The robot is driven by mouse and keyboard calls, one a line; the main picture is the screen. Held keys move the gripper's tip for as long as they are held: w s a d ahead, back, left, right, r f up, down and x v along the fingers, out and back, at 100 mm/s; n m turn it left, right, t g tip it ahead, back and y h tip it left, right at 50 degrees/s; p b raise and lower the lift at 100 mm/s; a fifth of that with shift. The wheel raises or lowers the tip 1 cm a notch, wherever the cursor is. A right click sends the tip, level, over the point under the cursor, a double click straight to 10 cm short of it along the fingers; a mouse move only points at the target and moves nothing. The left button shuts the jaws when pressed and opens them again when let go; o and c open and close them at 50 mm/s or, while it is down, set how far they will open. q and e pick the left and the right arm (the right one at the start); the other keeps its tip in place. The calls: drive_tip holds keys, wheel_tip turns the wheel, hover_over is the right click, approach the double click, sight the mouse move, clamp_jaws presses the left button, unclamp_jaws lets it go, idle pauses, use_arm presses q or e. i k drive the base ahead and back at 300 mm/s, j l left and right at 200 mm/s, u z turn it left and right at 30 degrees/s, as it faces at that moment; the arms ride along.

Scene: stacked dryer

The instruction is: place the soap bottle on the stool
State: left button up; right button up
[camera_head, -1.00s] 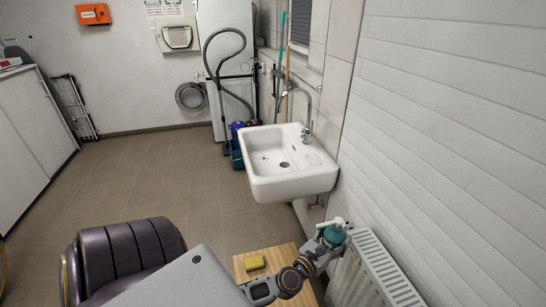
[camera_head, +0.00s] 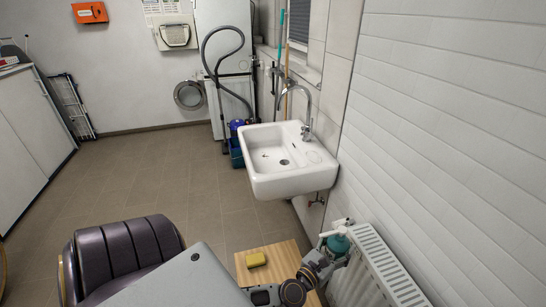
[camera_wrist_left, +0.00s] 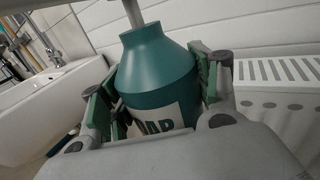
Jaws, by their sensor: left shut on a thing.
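The soap bottle (camera_head: 338,243) is teal with a white pump top. In the left wrist view the bottle (camera_wrist_left: 158,75) fills the middle, and part of its white label shows. My left gripper (camera_head: 333,250) is shut on the bottle, with a finger on each side of it. The stool (camera_head: 286,255) has a light wooden top at the bottom of the head view, partly hidden by my arm. The held bottle is to the right of the stool top, by the radiator. My right gripper is not in view.
A white radiator (camera_head: 378,265) stands along the wall, close to my left gripper. The white sink (camera_head: 290,175) is beyond the stool.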

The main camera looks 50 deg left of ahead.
sight(278, 278)
drive_tip(key=k+j+z, duration=0.1)
drive_tip(key=k, duration=0.35)
drive_tip(key=k+j, duration=0.2)
drive_tip(key=k, duration=0.2)
drive_tip(key=z, duration=0.05)
